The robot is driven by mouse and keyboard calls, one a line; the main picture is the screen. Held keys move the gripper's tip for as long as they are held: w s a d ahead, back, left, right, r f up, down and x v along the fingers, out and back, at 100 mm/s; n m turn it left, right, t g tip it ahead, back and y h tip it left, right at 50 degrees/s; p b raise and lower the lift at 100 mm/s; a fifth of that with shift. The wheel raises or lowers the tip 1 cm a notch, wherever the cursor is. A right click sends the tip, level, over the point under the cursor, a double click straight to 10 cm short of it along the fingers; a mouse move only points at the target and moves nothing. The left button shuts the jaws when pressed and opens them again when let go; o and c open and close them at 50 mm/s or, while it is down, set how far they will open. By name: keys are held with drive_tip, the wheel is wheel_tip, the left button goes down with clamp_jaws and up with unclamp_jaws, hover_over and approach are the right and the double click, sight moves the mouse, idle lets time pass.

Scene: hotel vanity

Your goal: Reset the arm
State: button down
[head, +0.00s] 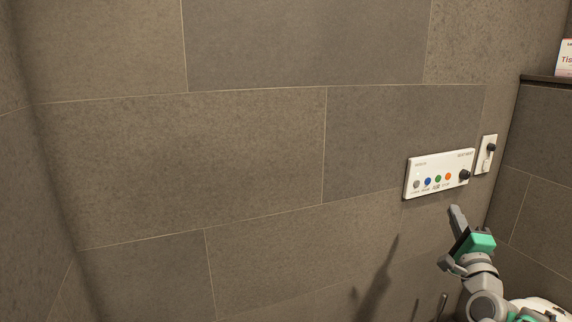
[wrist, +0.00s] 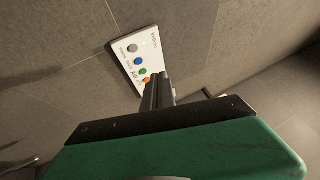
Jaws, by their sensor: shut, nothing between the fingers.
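My gripper (head: 456,217) is at the lower right of the head view, with my grey and green arm below it. It points up, just below a white wall panel (head: 412,190) with a row of coloured buttons and a dark knob. In the wrist view my gripper's fingers (wrist: 158,77) are together and empty. Their tips overlap the lower right part of the white panel (wrist: 124,48) in that picture. I cannot tell whether they touch it. Part of the panel is hidden behind the fingers there.
A smaller white plate (head: 483,164) with a dark knob is on the wall right of the panel. A tissue box (head: 565,60) sits on a ledge (head: 540,79) at the upper right. A white rounded object (head: 545,304) is at the lower right. The tiled wall (head: 200,160) is bare on the left.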

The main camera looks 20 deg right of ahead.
drive_tip(key=w+a+r+n+g+y+p, duration=0.25)
drive_tip(key=w+a+n+p, duration=0.2)
drive_tip(key=a, duration=0.35)
drive_tip(key=w+a+r+n+g+y+p, duration=0.1)
drive_tip(key=w+a+n+y+p, duration=0.25)
drive_tip(key=a+p, duration=0.4)
drive_tip(key=w+a+r+n+g+y+p, duration=0.25)
drive_tip(key=a+n+p, duration=0.2)
drive_tip(key=a, duration=0.55)
drive_tip(key=s+a+r+n+g+y+p, duration=0.2)
drive_tip(key=s+a+n+g+p, duration=0.35)
drive_tip(key=a, duration=0.45)
drive_tip(key=s+a+r+n+g+p, duration=0.1)
drive_tip(key=s+a+n+g+p, duration=0.1)
drive_tip(key=s+p, duration=0.3)
drive_tip(key=s+a+r+n+g+h+p, duration=0.1)
drive_tip(key=s+a+n+p, duration=0.3)
drive_tip(key=s, duration=0.4)
drive_tip(key=shift+s+a+r+g+p, duration=0.35)
drive_tip(key=shift+a+r+g+p, duration=0.15)
drive_tip(key=shift+r+p, duration=0.25)
